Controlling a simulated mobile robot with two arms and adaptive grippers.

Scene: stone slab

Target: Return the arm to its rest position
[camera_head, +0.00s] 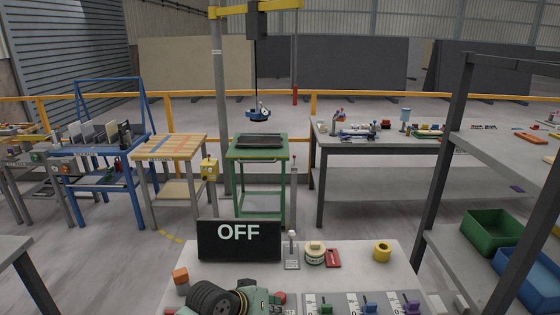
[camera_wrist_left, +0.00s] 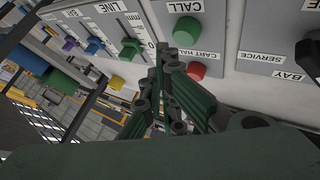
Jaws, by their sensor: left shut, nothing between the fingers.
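My left arm (camera_head: 215,298) comes in at the bottom of the head view, over the near grey bench. Its dark green left gripper (camera_head: 262,298) is low over the control panels there, partly cut off by the frame edge. In the left wrist view the gripper (camera_wrist_left: 164,62) is shut, its fingers together and empty. The fingertips appear close to the panel edge, between the green slider knob (camera_wrist_left: 129,49) and the red button (camera_wrist_left: 196,71); I cannot tell whether they touch. A green CALL button (camera_wrist_left: 187,30) is beyond them. My right gripper is not in view.
A black OFF sign (camera_head: 238,241), a lever (camera_head: 292,250), a round tin (camera_head: 315,254) and a yellow roll (camera_head: 382,252) stand on the bench. An orange block (camera_head: 181,281) is at its left. Shelving (camera_head: 445,150) with green and blue bins rises at right.

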